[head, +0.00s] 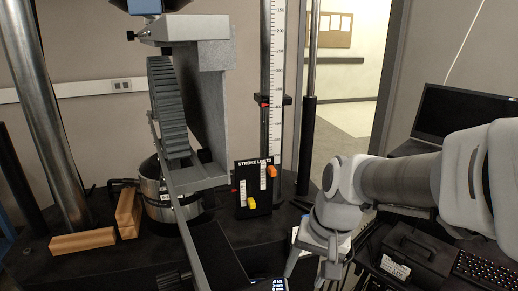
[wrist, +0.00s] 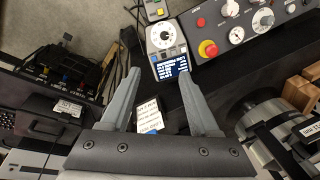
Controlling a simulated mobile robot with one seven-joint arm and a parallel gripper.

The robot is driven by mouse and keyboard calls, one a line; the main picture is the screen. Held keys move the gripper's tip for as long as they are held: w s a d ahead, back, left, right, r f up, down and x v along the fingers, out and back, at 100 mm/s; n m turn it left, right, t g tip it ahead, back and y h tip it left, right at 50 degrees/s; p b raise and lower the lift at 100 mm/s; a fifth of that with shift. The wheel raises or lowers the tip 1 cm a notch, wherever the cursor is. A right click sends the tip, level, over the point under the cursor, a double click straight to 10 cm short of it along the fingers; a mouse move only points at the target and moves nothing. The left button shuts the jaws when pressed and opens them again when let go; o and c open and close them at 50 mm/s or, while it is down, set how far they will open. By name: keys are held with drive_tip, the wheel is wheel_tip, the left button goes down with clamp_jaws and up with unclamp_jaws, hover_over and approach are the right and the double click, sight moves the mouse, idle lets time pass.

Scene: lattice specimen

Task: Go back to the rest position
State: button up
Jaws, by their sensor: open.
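My gripper (head: 308,274) hangs at the lower right of the head view, pointing down, right of the test machine. In the wrist view my gripper (wrist: 159,74) has its two fingers spread wide with nothing held between them. Beyond the fingertips lies a small instrument (wrist: 163,38) with a dial and a lit blue display. A white labelled card (wrist: 149,114) shows between the fingers, nearer the palm; whether it touches them cannot be told.
The test machine with a grey ribbed piece (head: 168,105) stands left of centre. Wooden blocks (head: 82,242) lie at its base. A black stroke limits panel (head: 253,188) stands right of it. A black case (head: 408,258), keyboard (head: 480,268) and monitor (head: 455,115) crowd the right. A control panel (wrist: 245,25) has a red button.

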drive_tip(key=s+d+r+n+t+h+p, duration=0.1)
drive_tip(key=s+d+r+n+t+h, duration=0.1)
drive_tip(key=s+d+r, duration=0.3)
drive_tip(key=shift+s+r+n+t+p, duration=0.45)
drive_tip(key=shift+s+r+t, duration=0.45)
drive_tip(key=shift+s+r, duration=1.15)
